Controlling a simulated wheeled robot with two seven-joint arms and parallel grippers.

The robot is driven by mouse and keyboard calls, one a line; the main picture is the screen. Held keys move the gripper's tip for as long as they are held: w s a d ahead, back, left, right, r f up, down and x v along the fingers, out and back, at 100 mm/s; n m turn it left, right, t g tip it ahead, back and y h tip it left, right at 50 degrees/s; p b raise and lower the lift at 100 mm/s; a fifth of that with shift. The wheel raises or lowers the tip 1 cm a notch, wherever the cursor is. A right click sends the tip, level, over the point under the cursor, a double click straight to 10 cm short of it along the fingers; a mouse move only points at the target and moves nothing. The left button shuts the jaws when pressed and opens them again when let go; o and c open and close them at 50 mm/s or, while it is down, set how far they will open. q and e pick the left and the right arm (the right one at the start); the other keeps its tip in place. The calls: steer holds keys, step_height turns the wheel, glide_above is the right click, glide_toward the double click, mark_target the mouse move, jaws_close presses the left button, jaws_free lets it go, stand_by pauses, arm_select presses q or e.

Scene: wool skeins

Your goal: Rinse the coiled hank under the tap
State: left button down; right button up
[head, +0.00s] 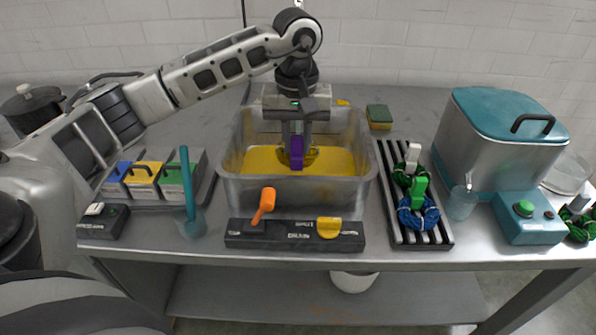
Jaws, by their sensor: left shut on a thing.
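My left gripper (297,140) reaches down into the metal basin (298,190) from behind. It is shut on an upright purple tag (297,152). A dark olive coil, seemingly the coiled hank (313,157), shows around the tag's foot at the yellow liquid (256,160); the gripper and tag hide much of it. A panel in front of the basin carries an orange lever (264,205), a yellow knob (329,228) and a label that seems to read DRAIN. I cannot make out the tap's spout; my arm covers the area behind the basin. My right gripper is not in view.
A slatted rack (436,236) right of the basin holds a blue hank (418,216) and a green hank. A teal-lidded steel pot (500,135) stands farther right. Left are a tray of coloured boxes (143,180) and a teal-handled tool (187,190). A sponge (379,115) lies behind.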

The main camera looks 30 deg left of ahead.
arm_select(q)
steer(key=shift+r, duration=0.1)
stand_by(0.3)
steer(key=shift+r, duration=0.25)
steer(key=shift+f, duration=0.1)
steer(key=shift+f, duration=0.35)
steer(key=shift+r, duration=0.15)
steer(key=shift+r, duration=0.3)
steer(key=shift+f, duration=0.15)
stand_by(0.4)
steer(key=shift+f+b, duration=0.3)
